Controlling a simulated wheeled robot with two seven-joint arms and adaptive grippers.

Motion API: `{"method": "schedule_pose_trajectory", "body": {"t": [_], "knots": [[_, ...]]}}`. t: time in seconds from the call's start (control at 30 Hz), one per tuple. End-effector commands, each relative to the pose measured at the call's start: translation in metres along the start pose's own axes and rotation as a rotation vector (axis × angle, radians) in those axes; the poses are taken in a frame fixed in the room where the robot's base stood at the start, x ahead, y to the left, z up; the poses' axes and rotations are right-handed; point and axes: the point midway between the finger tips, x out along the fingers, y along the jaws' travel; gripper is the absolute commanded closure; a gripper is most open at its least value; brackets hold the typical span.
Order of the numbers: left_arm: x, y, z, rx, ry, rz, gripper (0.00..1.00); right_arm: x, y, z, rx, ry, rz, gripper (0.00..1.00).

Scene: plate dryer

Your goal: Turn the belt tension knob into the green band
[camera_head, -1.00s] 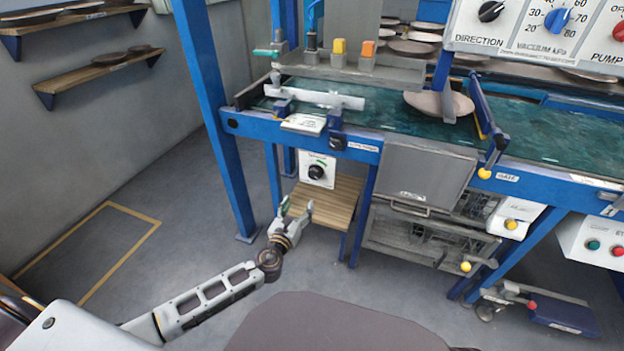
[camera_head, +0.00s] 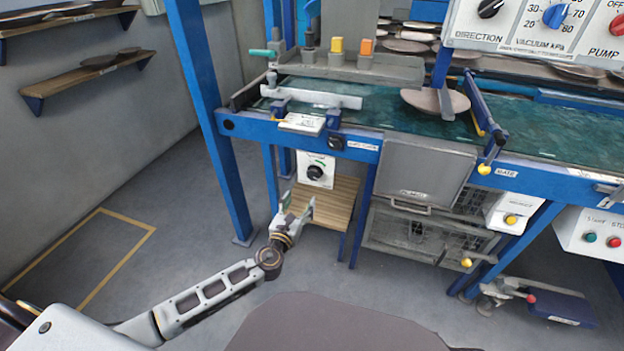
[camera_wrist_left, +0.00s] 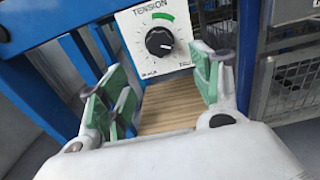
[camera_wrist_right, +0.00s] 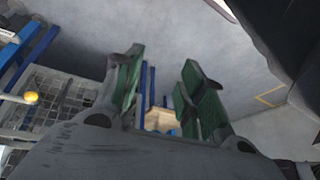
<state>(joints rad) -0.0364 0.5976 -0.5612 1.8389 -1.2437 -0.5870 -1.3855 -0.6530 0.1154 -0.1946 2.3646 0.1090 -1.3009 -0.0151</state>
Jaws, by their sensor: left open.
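The belt tension knob (camera_head: 315,172) is a round black knob on a white panel under the belt's left end. In the left wrist view the knob (camera_wrist_left: 159,41) faces me on the panel marked TENSION (camera_wrist_left: 129,30). A short green band (camera_wrist_left: 163,16) lies on the scale just above the knob. I cannot clearly tell where the knob's white mark points. My left gripper (camera_head: 299,203) is open and empty, below and in front of the knob. In its wrist view the green-padded fingers (camera_wrist_left: 157,85) stand apart, not touching it. My right gripper (camera_wrist_right: 163,69) is open and empty, away from the knob.
A wooden shelf (camera_head: 335,205) sits just below the knob panel. A blue post (camera_head: 208,110) stands to the left, and a grey hinged cover (camera_head: 425,170) and wire basket (camera_head: 415,232) to the right. The floor at left is clear.

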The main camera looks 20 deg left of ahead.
Motion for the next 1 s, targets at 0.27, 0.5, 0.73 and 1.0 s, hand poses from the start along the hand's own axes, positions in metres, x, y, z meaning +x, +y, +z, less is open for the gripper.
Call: {"method": "schedule_pose_trajectory", "body": {"t": [0.27, 0.5, 0.73, 1.0], "knots": [[0.022, 0.000, 0.000, -0.002, -0.002, 0.001, 0.36, 0.008, 0.000, 0.000, 0.003, 0.019, -0.007, 0.60], [0.043, 0.000, 0.000, -0.001, -0.002, 0.000, 0.36, 0.017, -0.001, 0.000, 0.008, 0.040, -0.016, 0.60], [0.063, 0.000, -0.001, 0.000, -0.001, 0.001, 0.36, 0.030, -0.004, 0.011, 0.018, 0.038, -0.030, 0.60], [0.087, 0.000, 0.000, -0.001, -0.002, 0.001, 0.36, 0.040, -0.005, 0.009, 0.024, 0.072, -0.040, 0.60]]}}
